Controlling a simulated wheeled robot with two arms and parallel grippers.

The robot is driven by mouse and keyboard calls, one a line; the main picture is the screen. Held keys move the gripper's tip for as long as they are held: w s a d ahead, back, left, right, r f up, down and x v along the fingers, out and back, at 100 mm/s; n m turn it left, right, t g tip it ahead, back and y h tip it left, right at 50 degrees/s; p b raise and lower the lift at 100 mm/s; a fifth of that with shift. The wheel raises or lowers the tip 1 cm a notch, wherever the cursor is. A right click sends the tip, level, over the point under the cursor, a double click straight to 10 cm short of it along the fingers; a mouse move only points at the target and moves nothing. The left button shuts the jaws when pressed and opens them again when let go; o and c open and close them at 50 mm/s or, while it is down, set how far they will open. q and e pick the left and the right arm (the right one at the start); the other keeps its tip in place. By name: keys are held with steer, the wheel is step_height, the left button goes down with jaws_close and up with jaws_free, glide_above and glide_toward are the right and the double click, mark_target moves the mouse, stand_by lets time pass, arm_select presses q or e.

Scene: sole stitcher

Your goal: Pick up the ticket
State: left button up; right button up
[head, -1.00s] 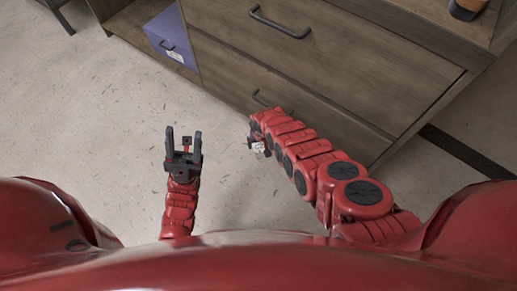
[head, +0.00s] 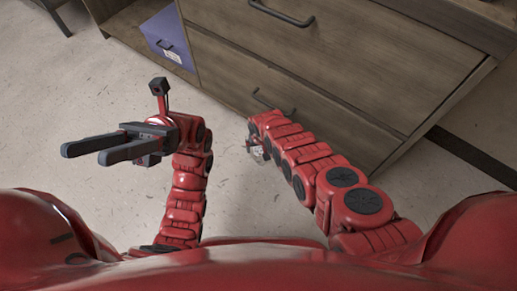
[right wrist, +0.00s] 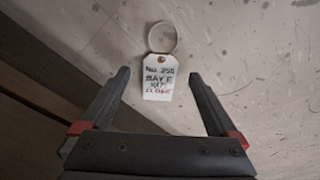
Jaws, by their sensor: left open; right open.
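The ticket (right wrist: 158,82) is a white tag with dark and red printing and a thin ring through its top. In the right wrist view it appears against the pale floor, between and just beyond the fingertips of my right gripper (right wrist: 158,74). That gripper is open and empty, with a finger to each side of the tag. I cannot tell the remaining gap in depth. In the head view only a small pale bit of the ticket (head: 257,154) shows beside my right arm, which mostly hides the right gripper. My left gripper (head: 84,154) is open and empty, pointing left over the floor.
A wooden drawer cabinet (head: 370,75) with dark handles stands close beyond my right arm. A blue-purple box (head: 168,36) with a white label sits at the cabinet's left end. The floor (head: 60,100) to the left is clear.

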steer(key=shift+f+b, duration=0.8)
steer(key=shift+f, duration=0.05)
steer(key=shift+w, duration=0.1)
jaws_close()
arm_select(q)
steer(key=s+a+m+t+y, duration=0.3)
steer(key=s+a+t+y, duration=0.1)
steer(key=s+a+t, duration=0.1)
steer(key=s+t, duration=0.1)
steer(key=t, duration=0.1)
steer(key=shift+s+a+f+m+t, duration=0.15)
steer(key=shift+s+a+m+t, duration=0.15)
steer(key=shift+s+m, duration=0.1)
steer(key=shift+d, duration=0.1)
